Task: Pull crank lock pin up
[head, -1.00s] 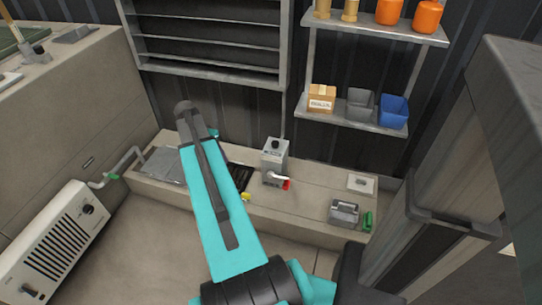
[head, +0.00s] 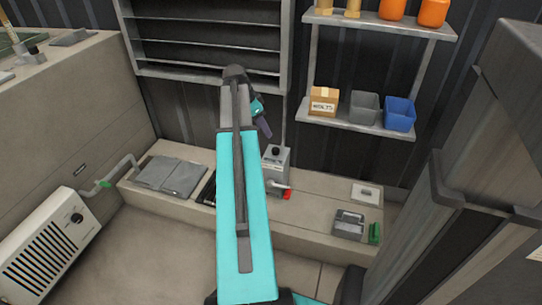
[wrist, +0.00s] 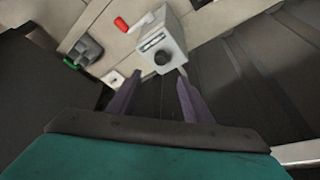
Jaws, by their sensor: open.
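A grey pump box (head: 274,172) stands on the low ledge, with a black round knob (head: 276,151) on top. The knob may be the crank lock pin; I cannot tell for sure. A light crank arm (head: 278,185) with a red grip (head: 287,195) sticks out of the box's front. My gripper (wrist: 155,88) is open and empty, with purple fingers apart. In the head view, my gripper (head: 264,127) hangs above the box, not touching it.
A wall shelf (head: 355,123) with a cardboard box (head: 323,102), a grey bin (head: 364,107) and a blue bin (head: 399,114) is to the right. An empty rack (head: 208,50) is behind. A grey caddy (head: 348,225) sits on the ledge's right part.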

